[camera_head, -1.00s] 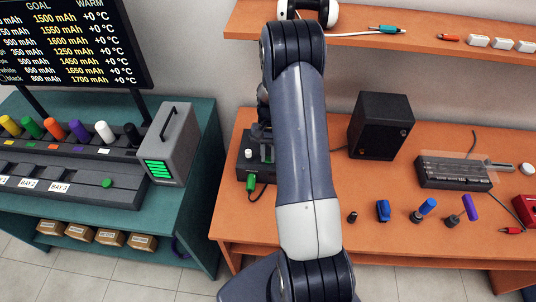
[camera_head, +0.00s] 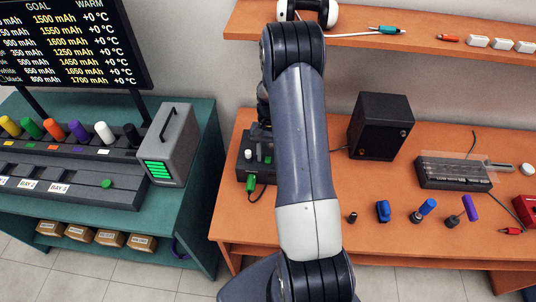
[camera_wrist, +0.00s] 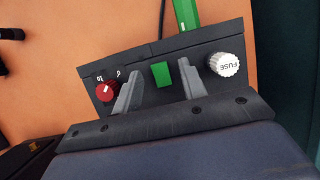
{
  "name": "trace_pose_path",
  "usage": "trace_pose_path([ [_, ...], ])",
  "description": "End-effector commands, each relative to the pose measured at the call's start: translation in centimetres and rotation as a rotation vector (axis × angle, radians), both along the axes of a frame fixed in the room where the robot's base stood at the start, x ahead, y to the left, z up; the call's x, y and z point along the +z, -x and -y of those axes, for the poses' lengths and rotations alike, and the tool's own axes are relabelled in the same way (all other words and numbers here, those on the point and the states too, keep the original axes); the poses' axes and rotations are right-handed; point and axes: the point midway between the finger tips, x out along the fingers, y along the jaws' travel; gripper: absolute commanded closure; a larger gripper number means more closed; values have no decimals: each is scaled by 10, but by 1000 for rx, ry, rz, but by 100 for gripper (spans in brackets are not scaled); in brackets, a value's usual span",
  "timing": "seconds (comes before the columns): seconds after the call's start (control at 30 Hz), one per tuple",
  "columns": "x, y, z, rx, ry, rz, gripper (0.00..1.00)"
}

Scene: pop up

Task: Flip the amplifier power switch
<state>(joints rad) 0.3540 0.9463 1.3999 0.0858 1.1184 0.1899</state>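The amplifier (camera_head: 243,165) is a dark box at the left end of the orange bench, partly hidden behind my arm. In the wrist view the amplifier panel (camera_wrist: 205,55) carries a red dial (camera_wrist: 105,92), a green rectangular power switch (camera_wrist: 162,75) and a white FUSE knob (camera_wrist: 224,64). My gripper (camera_wrist: 158,74) is open, its two grey fingers apart on either side of the green switch in the picture. Whether they touch it or how far above it they are cannot be told. The gripper is mostly hidden in the head view.
A green plug (camera_head: 251,183) with a cable sits at the amplifier's front. A black speaker (camera_head: 380,127) stands to the right. Knobs and small switches, including a blue one (camera_head: 383,211), stand along the bench front. A shelf (camera_head: 360,38) hangs above.

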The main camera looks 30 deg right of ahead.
Motion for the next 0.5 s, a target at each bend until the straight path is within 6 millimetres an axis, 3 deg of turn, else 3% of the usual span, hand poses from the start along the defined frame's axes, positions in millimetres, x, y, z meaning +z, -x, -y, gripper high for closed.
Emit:
trace_pose_path([
  [0.5, 85, -25, 17, 0, 2, 5, 60],
])
